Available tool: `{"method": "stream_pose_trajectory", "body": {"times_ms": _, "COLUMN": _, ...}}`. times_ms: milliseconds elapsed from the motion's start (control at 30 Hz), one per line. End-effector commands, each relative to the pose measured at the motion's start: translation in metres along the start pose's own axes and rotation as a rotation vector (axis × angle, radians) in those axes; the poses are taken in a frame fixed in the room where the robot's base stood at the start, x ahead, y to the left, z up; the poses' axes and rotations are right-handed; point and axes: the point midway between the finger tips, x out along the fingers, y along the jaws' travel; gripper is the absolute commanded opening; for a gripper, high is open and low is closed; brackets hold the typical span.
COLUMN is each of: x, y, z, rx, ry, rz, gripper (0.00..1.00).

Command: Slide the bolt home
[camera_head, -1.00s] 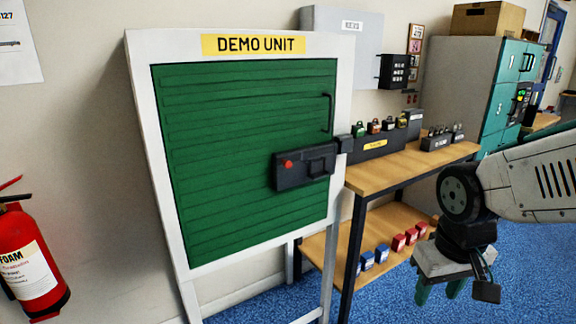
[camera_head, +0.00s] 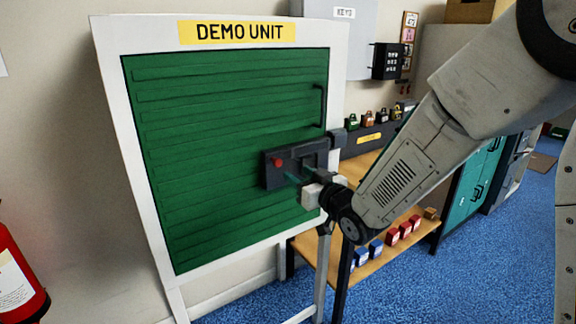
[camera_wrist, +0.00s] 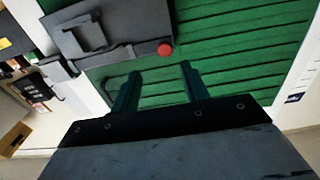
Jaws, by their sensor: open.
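The dark grey bolt housing (camera_head: 270,175) is mounted on the green slatted panel (camera_head: 220,110) of the demo unit. A round red knob (camera_head: 278,162) is at its left end. In the wrist view the scene is turned over, with the housing (camera_wrist: 115,30) at upper left and the red knob (camera_wrist: 165,49) at its right end. A dark keeper (camera_head: 338,138) sits on the white frame to the right of the housing. My gripper (camera_head: 291,179) is open and empty in front of the housing's lower part. Its green fingertips (camera_wrist: 160,70) appear just below the knob in the wrist view, apart from it.
A wooden bench (camera_head: 365,165) stands right of the unit, with several padlocks on a dark stand and several red and blue blocks on its lower shelf. A red fire extinguisher (camera_head: 15,275) is at lower left. Blue carpet (camera_head: 500,265) is open at right.

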Motion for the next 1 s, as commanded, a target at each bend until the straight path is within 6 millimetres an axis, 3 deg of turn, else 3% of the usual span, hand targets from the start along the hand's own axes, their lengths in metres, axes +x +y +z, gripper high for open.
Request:
{"method": "stream_pose_trajectory", "body": {"times_ms": 433, "x": 0.066, "y": -0.007, "z": 0.001, "rx": 0.002, "ry": -0.001, "rz": -0.008, "gripper": 0.45}}
{"method": "stream_pose_trajectory", "body": {"times_ms": 833, "x": 0.075, "y": -0.004, "z": 0.000, "rx": 0.002, "ry": -0.001, "rz": -0.004, "gripper": 0.45}}
{"method": "stream_pose_trajectory", "body": {"times_ms": 867, "x": 0.075, "y": -0.004, "z": 0.000, "rx": 0.002, "ry": -0.001, "rz": -0.004, "gripper": 0.40}}
{"method": "stream_pose_trajectory", "body": {"times_ms": 1000, "x": 0.075, "y": -0.004, "z": 0.001, "rx": 0.002, "ry": -0.002, "rz": -0.003, "gripper": 0.01}}
